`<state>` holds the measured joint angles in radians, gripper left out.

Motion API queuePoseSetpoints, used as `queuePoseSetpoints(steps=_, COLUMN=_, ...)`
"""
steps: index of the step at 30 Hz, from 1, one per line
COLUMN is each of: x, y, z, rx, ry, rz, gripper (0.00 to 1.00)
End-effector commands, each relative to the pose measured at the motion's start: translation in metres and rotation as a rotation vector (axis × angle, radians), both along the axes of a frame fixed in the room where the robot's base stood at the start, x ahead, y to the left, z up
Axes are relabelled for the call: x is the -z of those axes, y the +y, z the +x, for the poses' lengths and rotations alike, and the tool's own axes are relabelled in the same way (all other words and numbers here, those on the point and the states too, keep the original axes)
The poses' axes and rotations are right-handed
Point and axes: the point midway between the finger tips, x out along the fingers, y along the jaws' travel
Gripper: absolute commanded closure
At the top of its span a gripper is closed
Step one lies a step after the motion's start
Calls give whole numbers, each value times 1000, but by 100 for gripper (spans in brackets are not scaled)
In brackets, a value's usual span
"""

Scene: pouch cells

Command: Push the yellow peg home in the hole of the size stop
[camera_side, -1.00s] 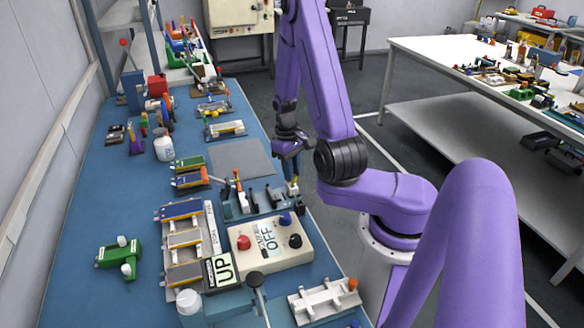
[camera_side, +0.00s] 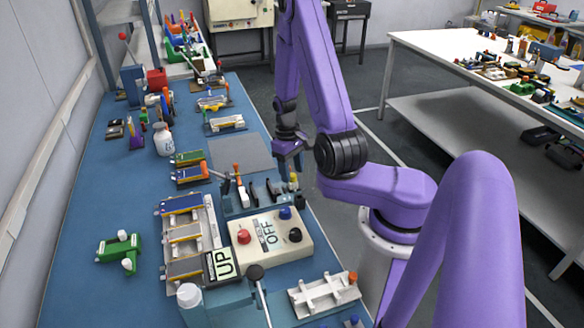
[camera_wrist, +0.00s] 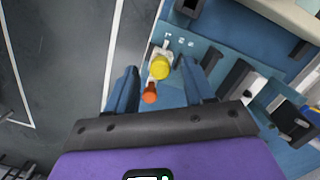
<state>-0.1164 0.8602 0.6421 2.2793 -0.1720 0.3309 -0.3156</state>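The yellow peg (camera_wrist: 160,68) shows in the wrist view with its round head toward the camera, at a small pale block (camera_wrist: 163,50) on the blue fixture that looks like the size stop. In the side view the yellow peg (camera_side: 293,181) stands at the near right end of that fixture; how deep it sits I cannot tell. My gripper (camera_wrist: 161,82) is open, its two blue fingers apart on either side of the peg and not touching it. In the side view my gripper (camera_side: 289,150) is above the peg. The hole itself is hidden.
An orange round end (camera_wrist: 150,93) lies close beside the yellow head. Dark upright clamps (camera_side: 262,191) and an orange-tipped lever (camera_side: 237,172) stand left of the peg. A control box (camera_side: 270,238) with knobs is in front. A grey mat (camera_side: 240,153) behind is clear.

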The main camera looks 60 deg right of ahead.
Motion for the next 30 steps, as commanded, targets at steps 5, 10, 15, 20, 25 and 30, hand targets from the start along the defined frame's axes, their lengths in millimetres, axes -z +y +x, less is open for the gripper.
queuePoseSetpoints(steps=5, x=0, y=0, z=0, rx=0, ry=0, rz=0, gripper=47)
queuePoseSetpoints(steps=10, x=-2, y=0, z=0, rx=0, ry=-1, rz=-1, gripper=47)
queuePoseSetpoints(steps=15, x=-16, y=-1, z=2, rx=-1, ry=-2, rz=-4, gripper=47)
queuePoseSetpoints(steps=20, x=-40, y=-2, z=5, rx=0, ry=-4, rz=-4, gripper=47)
queuePoseSetpoints(steps=25, x=-68, y=-3, z=9, rx=0, ry=-6, rz=-5, gripper=47)
queuePoseSetpoints(steps=30, x=-98, y=-4, z=12, rx=0, ry=-6, rz=-5, gripper=47)
